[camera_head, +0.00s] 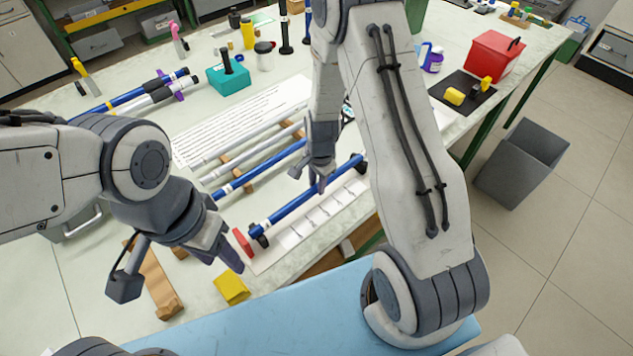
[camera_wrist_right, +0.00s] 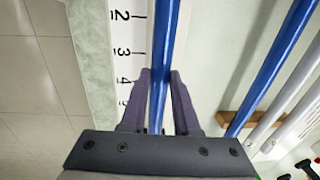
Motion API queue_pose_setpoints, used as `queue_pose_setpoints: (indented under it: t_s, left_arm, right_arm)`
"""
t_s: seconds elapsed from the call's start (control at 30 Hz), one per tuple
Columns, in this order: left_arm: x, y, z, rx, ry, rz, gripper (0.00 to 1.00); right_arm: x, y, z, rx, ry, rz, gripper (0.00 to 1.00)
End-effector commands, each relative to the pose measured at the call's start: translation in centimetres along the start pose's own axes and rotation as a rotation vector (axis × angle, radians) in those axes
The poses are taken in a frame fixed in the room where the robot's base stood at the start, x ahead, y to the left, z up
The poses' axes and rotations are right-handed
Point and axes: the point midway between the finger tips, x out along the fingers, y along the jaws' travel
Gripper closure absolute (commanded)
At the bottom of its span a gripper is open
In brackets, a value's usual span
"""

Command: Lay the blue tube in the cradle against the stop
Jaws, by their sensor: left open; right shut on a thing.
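A blue tube (camera_head: 296,206) lies along a white numbered scale strip, with its ends at the dark cradle supports (camera_head: 260,239). Whether it is fully seated in them I cannot tell. A red stop (camera_head: 243,242) stands just beyond its near left end; contact is unclear. My right gripper (camera_head: 320,183) is shut on this tube towards its far end. In the right wrist view, the fingers (camera_wrist_right: 158,100) flank the tube (camera_wrist_right: 161,52). My left gripper (camera_head: 228,258) is open and empty, left of the stop.
Another blue tube (camera_head: 233,186) and grey-white rods (camera_head: 235,147) lie on wooden rests behind. A yellow block (camera_head: 232,288) and a wooden bar (camera_head: 155,283) lie near the front edge. A red box (camera_head: 493,56) and a teal holder (camera_head: 229,80) stand farther back.

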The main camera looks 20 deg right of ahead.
Motion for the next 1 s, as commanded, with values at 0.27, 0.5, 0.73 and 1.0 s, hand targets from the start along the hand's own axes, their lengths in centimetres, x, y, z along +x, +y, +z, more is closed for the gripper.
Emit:
queue_pose_setpoints:
  t_s: [0.27,0.5,0.73,1.0]
  left_arm:
    - [-0.01,0.00,0.00,0.000,0.000,0.000,0.50]
    - [-0.08,0.01,-0.01,0.000,0.000,0.000,0.50]
    - [-0.19,0.01,-0.01,0.000,0.000,0.000,0.50]
    - [-0.32,0.02,-0.02,0.000,0.000,0.000,0.50]
  right_arm:
    - [0.00,-0.02,0.00,0.000,0.000,0.000,1.00]
    - [-0.02,-0.02,0.14,0.000,0.000,0.000,1.00]
    - [-0.02,-0.02,0.44,-0.001,0.000,0.000,1.00]
    - [-0.02,-0.02,0.77,0.000,0.000,0.000,1.00]
